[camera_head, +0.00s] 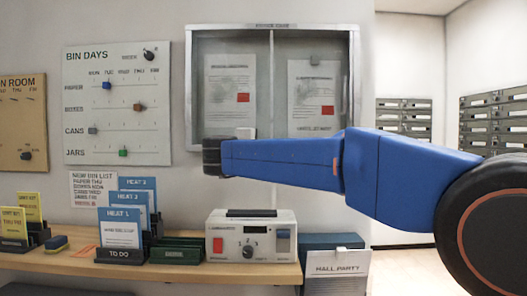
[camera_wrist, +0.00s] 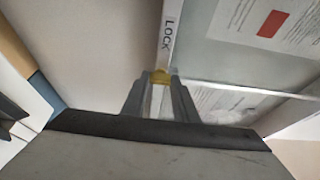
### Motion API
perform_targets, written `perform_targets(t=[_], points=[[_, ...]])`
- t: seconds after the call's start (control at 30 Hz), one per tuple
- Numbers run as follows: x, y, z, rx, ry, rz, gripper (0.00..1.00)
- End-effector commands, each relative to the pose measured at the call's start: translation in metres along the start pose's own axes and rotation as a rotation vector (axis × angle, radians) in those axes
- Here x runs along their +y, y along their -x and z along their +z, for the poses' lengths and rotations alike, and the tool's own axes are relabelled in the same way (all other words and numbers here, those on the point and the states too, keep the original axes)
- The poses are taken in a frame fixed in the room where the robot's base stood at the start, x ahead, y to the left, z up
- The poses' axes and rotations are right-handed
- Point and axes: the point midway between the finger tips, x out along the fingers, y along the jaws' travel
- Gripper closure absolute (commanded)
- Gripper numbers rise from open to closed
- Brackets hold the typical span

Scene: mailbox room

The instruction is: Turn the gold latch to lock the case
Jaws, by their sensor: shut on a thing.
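The notice case (camera_head: 273,32) hangs on the wall, with two glass doors and papers behind them. The gold latch (camera_wrist: 159,76) is on the case's pale frame (camera_wrist: 169,45) beside the word LOCK, seen in the wrist view. My gripper (camera_wrist: 160,82) has its two grey fingers on either side of the latch and is shut on it. The latch's lower part is hidden between the fingers, so its exact angle cannot be told. In the head view my blue arm reaches from the right across the case's lower part and hides the latch.
A wooden shelf (camera_head: 180,272) below holds a grey device (camera_head: 252,240), card holders (camera_head: 124,228) and green trays. A BIN DAYS board (camera_head: 117,104) hangs left of the case. Grey mailboxes (camera_head: 494,120) line the wall at the right. The wall between board and case is clear.

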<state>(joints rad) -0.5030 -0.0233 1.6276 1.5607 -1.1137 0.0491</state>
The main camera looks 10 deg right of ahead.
Motion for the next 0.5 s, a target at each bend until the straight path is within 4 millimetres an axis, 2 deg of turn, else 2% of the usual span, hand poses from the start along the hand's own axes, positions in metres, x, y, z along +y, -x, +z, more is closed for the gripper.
perform_targets(t=[0.2, 0.23, 0.3, 0.5], points=[[0.0018, -0.0003, -0.0006, 0.002, 0.001, 0.003, 0.96], [0.0018, -0.0004, -0.0005, 0.002, 0.001, 0.003, 0.71], [0.0015, -0.0003, -0.0005, 0.002, 0.001, 0.002, 0.55], [0.0009, -0.0002, -0.0002, 0.001, 0.001, 0.001, 0.55]])
